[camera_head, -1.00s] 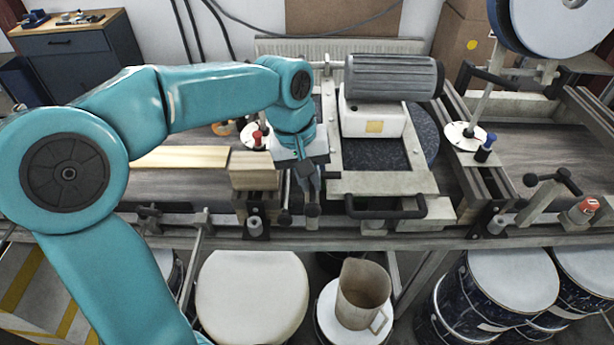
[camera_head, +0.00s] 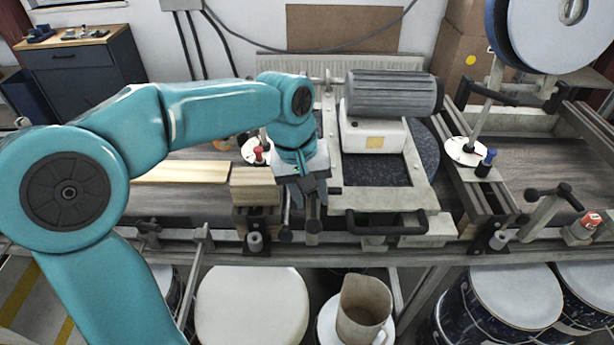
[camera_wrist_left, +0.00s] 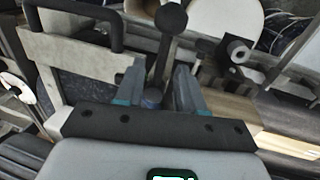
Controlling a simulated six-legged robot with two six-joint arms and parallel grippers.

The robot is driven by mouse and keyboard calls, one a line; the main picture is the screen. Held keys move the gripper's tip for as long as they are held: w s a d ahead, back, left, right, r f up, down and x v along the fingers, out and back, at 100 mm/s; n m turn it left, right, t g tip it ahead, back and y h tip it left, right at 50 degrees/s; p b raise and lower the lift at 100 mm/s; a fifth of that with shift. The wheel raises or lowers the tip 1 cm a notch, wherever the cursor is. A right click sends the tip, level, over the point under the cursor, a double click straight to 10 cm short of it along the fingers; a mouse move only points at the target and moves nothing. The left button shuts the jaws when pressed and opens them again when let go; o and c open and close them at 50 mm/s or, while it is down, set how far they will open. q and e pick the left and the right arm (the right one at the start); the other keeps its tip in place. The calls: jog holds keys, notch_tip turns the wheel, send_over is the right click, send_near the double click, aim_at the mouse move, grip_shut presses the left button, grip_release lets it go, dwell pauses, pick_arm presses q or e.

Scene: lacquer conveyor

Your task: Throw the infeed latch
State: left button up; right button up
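The infeed latch appears to be a small lever with a black ball knob (camera_head: 313,226) at the front edge of the conveyor, left of the black bar handle. In the left wrist view its ball knob (camera_wrist_left: 172,18) and shaft show ahead of the gripper. My left gripper (camera_head: 304,193) points down over the lever. In the wrist view the left gripper (camera_wrist_left: 160,82) has its fingers apart, one on each side of the shaft. I see gaps beside the shaft, though contact low down is hard to tell. My right gripper is not in view.
A grey motor (camera_head: 392,93) stands on a frame with a black bar handle (camera_head: 385,222) to the right. A wooden block (camera_head: 255,186) and a black clamp (camera_head: 255,241) are close on the left. A jug (camera_head: 363,308) and drums stand below the front rail.

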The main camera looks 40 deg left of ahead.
pick_arm(q)
notch_tip(320, 180, up, 16)
jog(key=s+a+p, duration=0.1)
jog(key=s+a, duration=0.1)
jog(key=shift+a+f, duration=0.15)
jog(key=shift+a, duration=0.05)
jog(key=shift+d+f, duration=0.1)
dwell(0.4)
